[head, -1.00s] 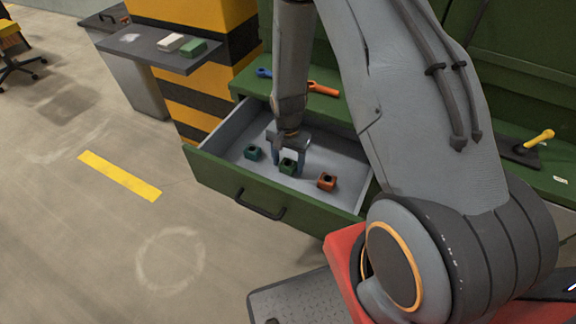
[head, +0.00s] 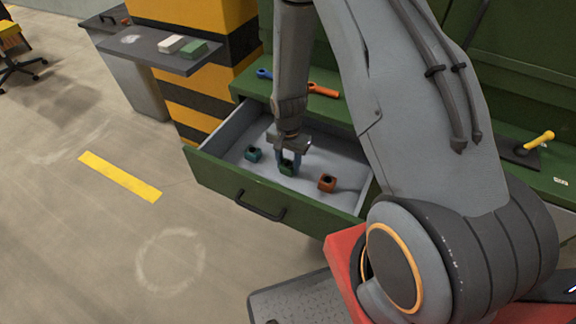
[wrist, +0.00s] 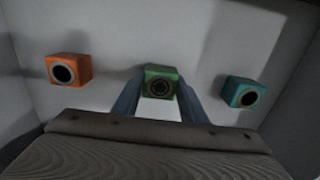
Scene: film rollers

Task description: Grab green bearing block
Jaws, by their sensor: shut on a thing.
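The green bearing block (head: 287,168) is in the open drawer, between a teal block and an orange block. My gripper (head: 289,160) reaches down into the drawer and is shut on the green block. In the wrist view the green block (wrist: 160,83) sits between the two blue fingers of my gripper (wrist: 160,88), with its round dark bore facing the camera. Whether the block touches the drawer floor cannot be told.
The teal block (head: 253,154) and the orange block (head: 327,183) stand apart on either side in the drawer (head: 225,165). A blue tool (head: 264,73) and an orange tool (head: 323,90) lie on the green ledge behind. A grey shelf (head: 150,52) holds a white and a green block.

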